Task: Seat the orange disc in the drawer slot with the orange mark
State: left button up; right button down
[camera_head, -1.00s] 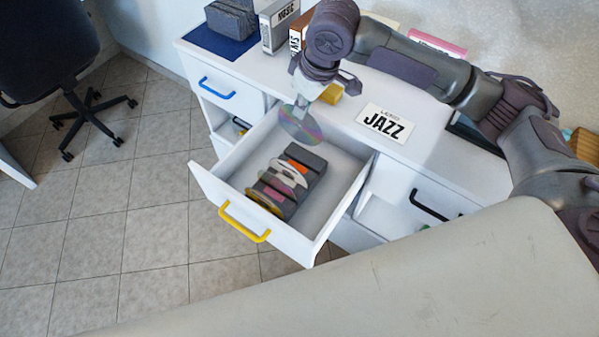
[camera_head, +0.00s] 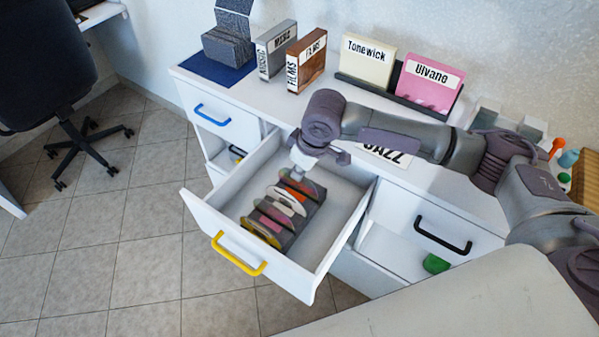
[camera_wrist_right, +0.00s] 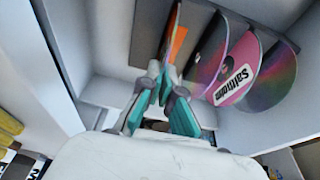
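My right gripper (camera_head: 303,169) is low inside the open drawer (camera_head: 342,233), over the back end of the dark slotted rack (camera_head: 309,208). In the right wrist view its teal fingers (camera_wrist_right: 165,72) are closed on a thin disc (camera_wrist_right: 171,45), seen almost edge-on. The same disc (camera_head: 304,187) stands upright at the rack's back slot in the head view. An orange patch (camera_wrist_right: 179,42) shows right beside it. The disc's face colour and whether its lower edge is fully in the slot cannot be told. My left gripper is not in view.
Several other discs stand in the rack, one with a pink label (camera_wrist_right: 238,85). The drawer walls are close around my right gripper. Films and music boxes, a Tonewick case (camera_head: 367,63) and a pink Ulvano case (camera_head: 430,83) stand on the cabinet top.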

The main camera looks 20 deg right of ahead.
jog(key=shift+f, duration=0.3)
jog(key=c, duration=1.3)
grip_release()
jog(key=shift+f, duration=0.1)
jog(key=p+v, duration=0.1)
jog(key=v, duration=1.1)
